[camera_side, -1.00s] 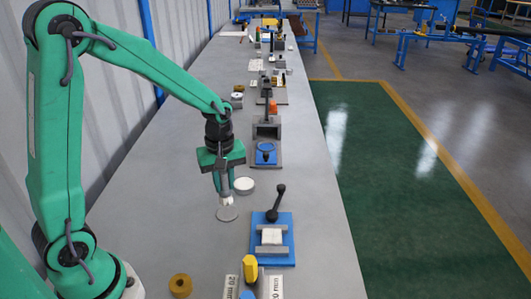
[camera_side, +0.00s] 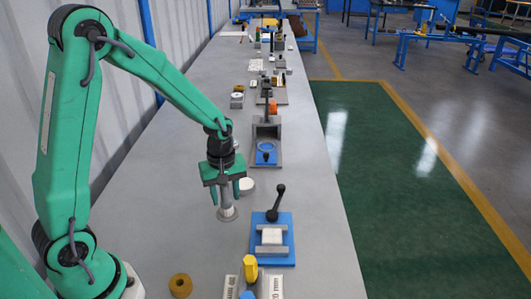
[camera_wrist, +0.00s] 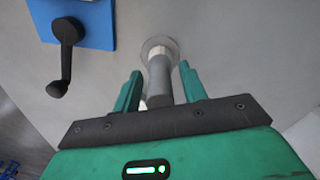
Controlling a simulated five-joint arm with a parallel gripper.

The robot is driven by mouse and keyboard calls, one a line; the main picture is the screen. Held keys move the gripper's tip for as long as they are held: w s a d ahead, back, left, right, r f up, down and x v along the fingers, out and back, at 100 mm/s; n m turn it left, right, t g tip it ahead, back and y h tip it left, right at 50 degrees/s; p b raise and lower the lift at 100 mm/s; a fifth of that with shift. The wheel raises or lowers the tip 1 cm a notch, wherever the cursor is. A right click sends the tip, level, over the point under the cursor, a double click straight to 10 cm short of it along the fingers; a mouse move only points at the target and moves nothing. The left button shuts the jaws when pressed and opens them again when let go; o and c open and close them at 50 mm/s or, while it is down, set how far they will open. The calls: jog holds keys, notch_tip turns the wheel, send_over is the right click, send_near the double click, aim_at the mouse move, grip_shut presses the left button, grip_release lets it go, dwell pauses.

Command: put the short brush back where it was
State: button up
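The short brush (camera_side: 226,204) has a grey handle and stands upright on a round grey base (camera_side: 234,216). In the wrist view the brush handle (camera_wrist: 159,80) rises between my fingers, with its pale lower end at the round base (camera_wrist: 147,43). My gripper (camera_side: 226,195) is open around the handle, one finger on each side. Gaps show between the handle and both fingers in the wrist view (camera_wrist: 159,84). How deep the brush sits in the base cannot be told.
A blue lever fixture (camera_side: 286,250) with a white block stands right of the brush. A white round piece (camera_side: 246,185) lies close behind my gripper. A brass ring (camera_side: 180,286) and a yellow-topped piece (camera_side: 250,268) are at the front. The bench left of the brush is clear.

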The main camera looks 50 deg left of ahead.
jog(key=shift+r, duration=0.15)
notch_tip(320, 180, up, 12)
jog(key=shift+r, duration=0.1)
dwell(0.8)
jog(key=shift+s, duration=0.1)
dwell(0.5)
jog(key=s+d+r+m+t, duration=0.1)
jog(key=s+r+m+t, duration=0.1)
jog(key=s+m, duration=0.4)
jog(key=s+d+r+m+t, duration=0.2)
jog(key=s+r+m+t, duration=0.1)
jog(key=s+r+m, duration=0.2)
jog(key=s+m, duration=0.2)
jog(key=s, duration=0.1)
jog(key=shift+d+r+m+t, duration=0.2)
jog(key=shift+m+t, duration=0.1)
